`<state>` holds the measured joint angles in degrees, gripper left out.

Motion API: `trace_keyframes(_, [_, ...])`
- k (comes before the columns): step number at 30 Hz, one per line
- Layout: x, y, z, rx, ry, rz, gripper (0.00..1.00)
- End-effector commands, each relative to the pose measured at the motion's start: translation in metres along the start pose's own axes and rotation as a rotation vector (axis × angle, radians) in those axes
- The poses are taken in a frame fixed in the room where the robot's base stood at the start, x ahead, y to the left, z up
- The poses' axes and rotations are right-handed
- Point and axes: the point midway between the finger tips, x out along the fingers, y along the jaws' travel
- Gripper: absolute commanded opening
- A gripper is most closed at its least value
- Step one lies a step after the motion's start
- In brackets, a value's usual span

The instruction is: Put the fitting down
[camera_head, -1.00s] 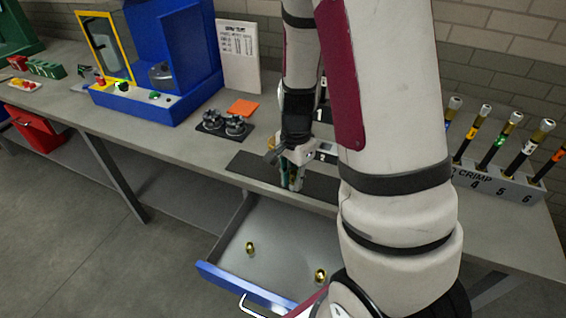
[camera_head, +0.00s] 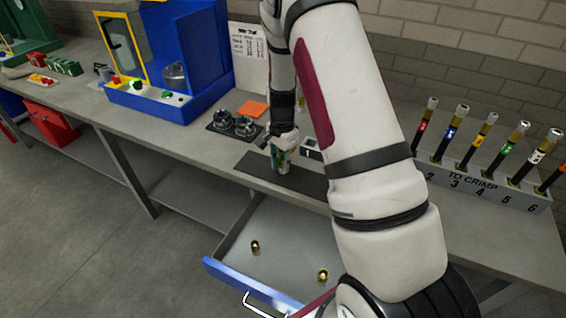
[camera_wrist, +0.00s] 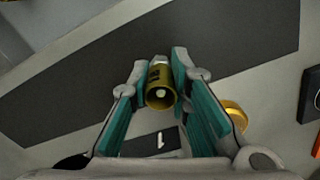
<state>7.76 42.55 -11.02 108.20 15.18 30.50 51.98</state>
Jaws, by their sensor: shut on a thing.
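My gripper (camera_head: 280,164) is over the dark mat (camera_head: 312,185) near the front edge of the bench. In the wrist view its teal-padded fingers (camera_wrist: 160,92) are shut on a brass-coloured fitting (camera_wrist: 159,97). The dark mat also shows in the wrist view (camera_wrist: 80,110), behind the fitting. I cannot tell whether the fitting touches the mat. In the head view the fitting is hidden by the fingers.
An open blue-fronted drawer (camera_head: 240,283) below holds two brass fittings (camera_head: 255,246) (camera_head: 323,275). A numbered crimp rack (camera_head: 490,188) with several hoses stands at right. A blue machine (camera_head: 205,60), dark parts (camera_head: 232,123) and an orange square (camera_head: 254,109) are at left.

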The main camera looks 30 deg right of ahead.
Motion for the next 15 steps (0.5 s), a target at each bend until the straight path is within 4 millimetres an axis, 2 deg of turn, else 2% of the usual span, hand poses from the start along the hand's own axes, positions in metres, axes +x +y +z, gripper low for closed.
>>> trace_keyframes(11, [0.0047, -0.0005, -0.0001, 0.000, 0.000, 0.000, 0.00])
trace_keyframes(12, [0.0044, -0.0003, 0.0000, -0.001, 0.000, 0.000, 0.24])
trace_keyframes(14, [0.0042, -0.0002, 0.0000, -0.001, 0.000, 0.000, 0.38])
trace_keyframes(15, [0.0041, -0.0001, 0.0000, -0.001, 0.000, 0.000, 0.38])
